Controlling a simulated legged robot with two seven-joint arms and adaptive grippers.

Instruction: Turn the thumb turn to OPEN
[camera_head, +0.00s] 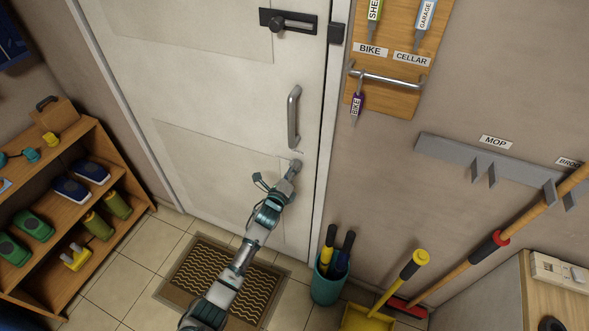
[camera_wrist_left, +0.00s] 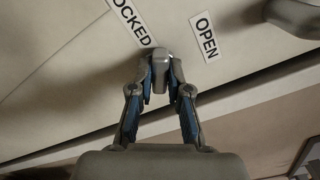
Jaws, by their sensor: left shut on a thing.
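The thumb turn (camera_wrist_left: 160,72) is a small grey knob on the pale door (camera_head: 220,70), below the vertical door handle (camera_head: 294,117). In the left wrist view it sits between the fingertips of my left gripper (camera_head: 292,170), which is shut on it. An OPEN label (camera_wrist_left: 206,37) is to the right of the thumb turn and a LOCKED label (camera_wrist_left: 133,22), partly cut off, is to its upper left. In the head view my gripper hides most of the thumb turn. My right gripper is not in view.
A slide bolt (camera_head: 290,21) is high on the door. A key board (camera_head: 392,50) hangs on the wall to the right. A shoe shelf (camera_head: 70,215) stands at left, a doormat (camera_head: 222,280) lies below, and a teal bin (camera_head: 328,283) stands at the door's right.

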